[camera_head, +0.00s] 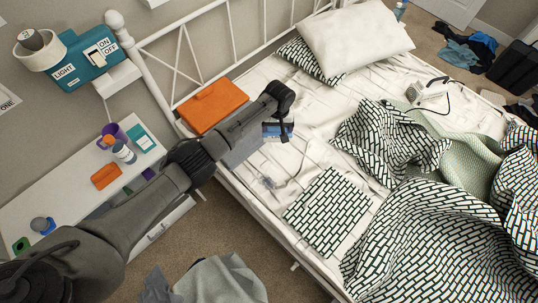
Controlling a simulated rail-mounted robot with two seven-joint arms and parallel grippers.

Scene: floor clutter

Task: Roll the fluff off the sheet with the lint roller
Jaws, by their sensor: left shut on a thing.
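My left arm reaches in from the lower left over the bed. My left gripper (283,133) points down above the near edge of the white sheet (325,105). It is shut on a small blue-and-white thing that I take for the lint roller (270,131); the gripper partly hides it. I cannot tell whether it touches the sheet. The sheet shows dark creases, and I cannot pick out fluff on it for certain. My right gripper is not in view.
A white bedside table (75,190) with small items stands left.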

